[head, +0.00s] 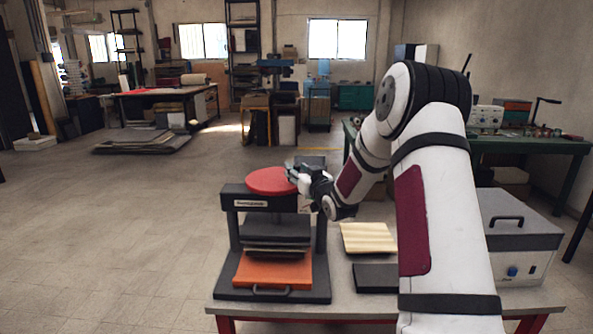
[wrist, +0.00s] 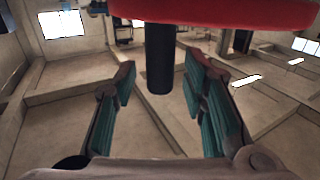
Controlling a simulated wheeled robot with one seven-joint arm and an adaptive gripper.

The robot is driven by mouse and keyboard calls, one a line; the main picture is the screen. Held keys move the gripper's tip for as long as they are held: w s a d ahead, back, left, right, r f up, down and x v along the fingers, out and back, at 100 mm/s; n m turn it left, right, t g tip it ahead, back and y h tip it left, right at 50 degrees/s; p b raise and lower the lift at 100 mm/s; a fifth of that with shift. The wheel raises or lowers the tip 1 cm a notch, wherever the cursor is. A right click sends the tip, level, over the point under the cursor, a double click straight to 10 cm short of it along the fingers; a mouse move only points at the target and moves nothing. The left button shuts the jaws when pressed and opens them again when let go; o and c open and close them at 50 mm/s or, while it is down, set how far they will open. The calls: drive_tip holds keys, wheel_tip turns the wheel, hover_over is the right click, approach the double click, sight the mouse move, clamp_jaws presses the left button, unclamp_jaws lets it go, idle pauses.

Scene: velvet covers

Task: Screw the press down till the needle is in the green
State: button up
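The press (head: 232,235) stands on the table with a black frame and a flat red wheel (head: 268,181) on top. A dark plate (head: 275,228) hangs above an orange pad (head: 272,270) on its base. My gripper (head: 294,173) is at the right edge of the wheel. In the wrist view, the gripper (wrist: 159,75) is open, with teal pads on both sides. A black upright cylinder (wrist: 159,58) shows between the fingers, below the red wheel (wrist: 215,12), with gaps on both sides. I cannot make out a gauge needle or a green zone.
A pale wooden block (head: 368,238) and a black slab (head: 376,278) lie right of the press. A grey box with a handle (head: 520,242) stands at the table's right. A green workbench (head: 540,146) is behind. The floor to the left is open.

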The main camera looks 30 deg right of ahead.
drive_tip(key=shift+w, duration=0.5)
clamp_jaws()
